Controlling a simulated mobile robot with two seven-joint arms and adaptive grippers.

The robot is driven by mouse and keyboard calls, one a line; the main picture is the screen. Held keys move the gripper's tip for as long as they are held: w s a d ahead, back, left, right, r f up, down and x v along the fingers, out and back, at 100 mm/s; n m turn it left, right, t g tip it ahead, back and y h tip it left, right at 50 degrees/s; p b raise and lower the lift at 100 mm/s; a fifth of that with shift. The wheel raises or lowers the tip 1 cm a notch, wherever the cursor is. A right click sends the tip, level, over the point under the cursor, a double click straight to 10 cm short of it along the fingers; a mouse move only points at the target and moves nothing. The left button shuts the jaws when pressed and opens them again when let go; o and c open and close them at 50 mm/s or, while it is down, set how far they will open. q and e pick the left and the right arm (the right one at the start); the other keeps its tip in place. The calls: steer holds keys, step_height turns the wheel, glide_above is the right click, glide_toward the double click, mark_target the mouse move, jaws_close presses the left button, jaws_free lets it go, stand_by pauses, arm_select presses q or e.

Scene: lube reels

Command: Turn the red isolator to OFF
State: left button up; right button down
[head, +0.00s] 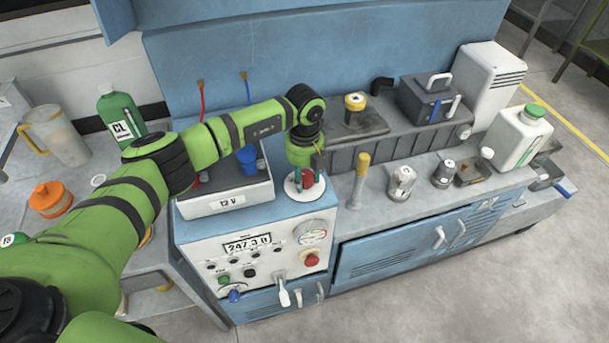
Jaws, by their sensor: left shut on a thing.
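The red isolator (307,178) sits on a round white plate (291,192) on top of the blue control cabinet, at its right end. My left gripper (308,190) reaches down onto it from above, with its fingers on either side of the red knob, shut on it. The gripper hides part of the knob, and I cannot read any ON or OFF marks on the plate. My right gripper is not in view.
A box marked 12 V (226,203) stands just left of the isolator. The panel below has a display (247,243), a gauge (312,232) and a red button (311,260). A yellow-topped post (361,172) and metal pots (402,183) stand to the right.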

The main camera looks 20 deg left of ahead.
mark_target(305, 175)
arm_select(q)
steer(key=shift+n, duration=1)
steer(key=o, duration=1.2)
steer(key=shift+c, duration=0.2)
step_height(305, 175, up, 12)
steer(key=shift+f, duration=0.1)
